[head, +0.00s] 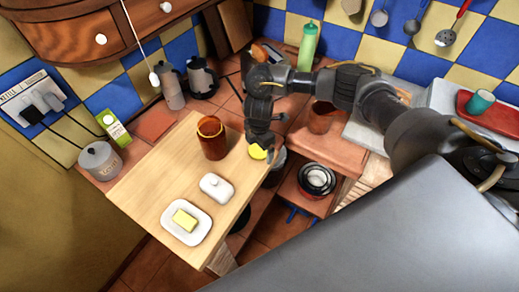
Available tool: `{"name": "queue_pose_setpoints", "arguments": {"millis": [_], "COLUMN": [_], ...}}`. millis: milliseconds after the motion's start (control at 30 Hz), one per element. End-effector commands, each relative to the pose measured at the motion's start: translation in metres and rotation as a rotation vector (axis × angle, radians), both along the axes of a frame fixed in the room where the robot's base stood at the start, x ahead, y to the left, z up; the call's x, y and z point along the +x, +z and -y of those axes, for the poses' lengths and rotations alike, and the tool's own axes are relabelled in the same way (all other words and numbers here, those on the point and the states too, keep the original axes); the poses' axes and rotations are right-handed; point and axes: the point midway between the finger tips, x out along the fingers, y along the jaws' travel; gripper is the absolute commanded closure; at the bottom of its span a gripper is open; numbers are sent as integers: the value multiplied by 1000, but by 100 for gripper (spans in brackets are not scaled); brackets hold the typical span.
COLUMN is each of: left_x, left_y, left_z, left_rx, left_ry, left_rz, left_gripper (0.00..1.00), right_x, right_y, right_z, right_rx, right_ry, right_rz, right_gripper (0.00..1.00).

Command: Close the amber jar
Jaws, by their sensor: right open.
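The amber jar (212,143) stands upright on the light wooden board, near its back right edge. A paler orange ring shows around its top; I cannot tell whether this is a rim or a raised lid. My right gripper (261,146) points down just right of the jar, apart from it, and is open. Its fingers are small and dark in the head view. My left gripper is out of view.
On the wooden board (150,192) are a white lidded dish (216,187) and a butter plate (194,234). A kettle (202,79) and a grey flask (172,88) stand behind. A grey pot (100,160) is left. A brown pot (321,117) is right. The board's left part is clear.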

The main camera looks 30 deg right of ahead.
Motion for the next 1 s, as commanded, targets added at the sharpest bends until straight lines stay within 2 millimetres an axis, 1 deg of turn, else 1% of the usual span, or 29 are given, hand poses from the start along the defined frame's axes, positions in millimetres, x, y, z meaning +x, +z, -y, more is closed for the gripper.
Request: {"name": "queue_pose_setpoints", "arguments": {"millis": [67,167,400,433,767,867,1000], "left_x": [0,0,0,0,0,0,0], "left_y": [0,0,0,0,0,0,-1], "left_z": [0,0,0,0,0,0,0], "left_rx": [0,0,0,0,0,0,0], "left_ry": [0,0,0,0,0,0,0], "left_rz": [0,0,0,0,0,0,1], "left_gripper": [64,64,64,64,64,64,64], "right_x": [0,0,0,0,0,1,1], "right_y": [0,0,0,0,2,6,20], "right_z": [0,0,0,0,0,0,1], "right_rx": [0,0,0,0,0,0,-1], "right_ry": [0,0,0,0,0,0,1], "right_rz": [0,0,0,0,0,2,4], "right_gripper": [3,15,46,49,49,49,50]}}
